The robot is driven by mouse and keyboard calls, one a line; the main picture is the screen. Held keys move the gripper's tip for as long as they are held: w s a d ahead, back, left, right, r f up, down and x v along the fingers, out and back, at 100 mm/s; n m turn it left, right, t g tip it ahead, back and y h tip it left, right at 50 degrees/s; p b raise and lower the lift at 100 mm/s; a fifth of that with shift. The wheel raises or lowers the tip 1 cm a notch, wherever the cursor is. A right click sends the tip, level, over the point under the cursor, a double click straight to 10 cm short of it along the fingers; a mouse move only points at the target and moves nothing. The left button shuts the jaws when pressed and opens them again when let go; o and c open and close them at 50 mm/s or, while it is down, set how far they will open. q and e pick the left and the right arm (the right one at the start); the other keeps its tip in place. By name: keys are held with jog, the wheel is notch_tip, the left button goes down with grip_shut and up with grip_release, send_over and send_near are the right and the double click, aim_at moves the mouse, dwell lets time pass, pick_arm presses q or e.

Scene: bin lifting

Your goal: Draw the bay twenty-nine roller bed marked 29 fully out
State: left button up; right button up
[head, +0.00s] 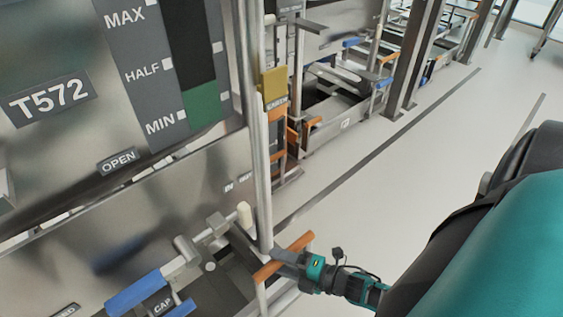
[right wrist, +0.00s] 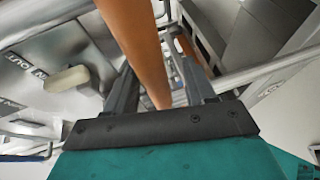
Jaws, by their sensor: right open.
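An orange handle bar (head: 297,247) crosses the front of a metal frame low in the head view, below the tank marked T572. It also shows large in the right wrist view (right wrist: 135,38), running between the two fingers. My right gripper (head: 276,258) is at this bar with its jaws open around it, also seen in the right wrist view (right wrist: 160,82). Whether a finger touches the bar cannot be told. No number 29 is readable, so I cannot confirm that the bar belongs to that roller bed. My left gripper is not in view.
The metal tank (head: 45,150) with a MAX/HALF/MIN gauge fills the left. A vertical pole (head: 262,180) stands just behind the handle. Blue-gripped fittings (head: 136,293) lie left of it. More racks (head: 340,110) line the back. The pale floor (head: 400,160) at right is clear.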

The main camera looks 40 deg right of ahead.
jog(key=p+v, duration=0.2)
jog(key=v, duration=1)
jog(key=shift+s, duration=0.35)
jog(key=shift+d, duration=0.15)
